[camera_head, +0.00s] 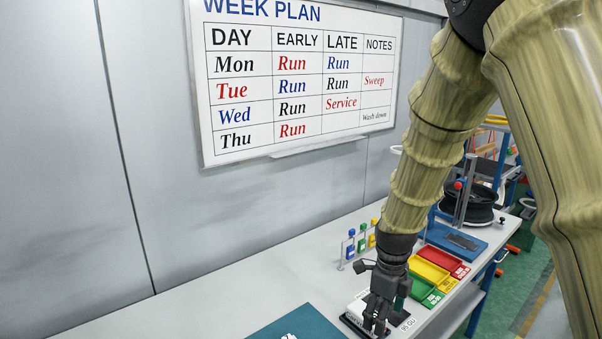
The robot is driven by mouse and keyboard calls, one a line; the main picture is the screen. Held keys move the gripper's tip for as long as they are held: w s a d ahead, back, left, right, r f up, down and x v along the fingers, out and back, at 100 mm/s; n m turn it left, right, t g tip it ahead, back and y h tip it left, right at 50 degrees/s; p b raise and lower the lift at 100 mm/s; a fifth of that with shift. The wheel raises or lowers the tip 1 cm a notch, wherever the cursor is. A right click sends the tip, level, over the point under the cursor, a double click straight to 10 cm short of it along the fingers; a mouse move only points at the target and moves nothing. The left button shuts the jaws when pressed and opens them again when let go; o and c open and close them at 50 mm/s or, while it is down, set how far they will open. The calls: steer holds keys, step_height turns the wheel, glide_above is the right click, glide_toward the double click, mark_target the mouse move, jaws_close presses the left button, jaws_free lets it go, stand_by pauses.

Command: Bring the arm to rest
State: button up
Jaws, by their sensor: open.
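My gripper (377,318) is open and points down at the end of my arm, low over the front part of the workbench (215,290). Below and behind it is a white and black device (357,311), partly hidden by the gripper. A label reading "95 GU" lies just to its right. I cannot tell whether the fingers touch the device. Nothing shows between the fingers.
Green, yellow and red trays (438,264) stand right of my gripper. Small blue, green and yellow-topped items (362,240) stand behind it. A teal mat (297,326) lies to the left. A blue fixture with a black wheel (478,205) is farther back. The bench's left part is clear.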

steer(key=s+d+f+n+b, duration=0.15)
steer(key=s+f+n, duration=0.35)
steer(key=f, duration=0.6)
steer(key=s+d+f+n+b, duration=0.15)
steer(key=s+f+n, duration=0.3)
steer(key=f, duration=0.75)
steer(key=s+f+n+b, duration=0.3)
steer(key=s+f+n, duration=0.5)
steer(key=s, duration=0.5)
steer(key=s+f+n+b, duration=0.3)
steer(key=s+f+n, duration=0.5)
steer(key=s+f, duration=0.4)
steer(key=shift+s+f, duration=0.25)
steer(key=shift+s, duration=0.25)
steer(key=shift+a, duration=0.1)
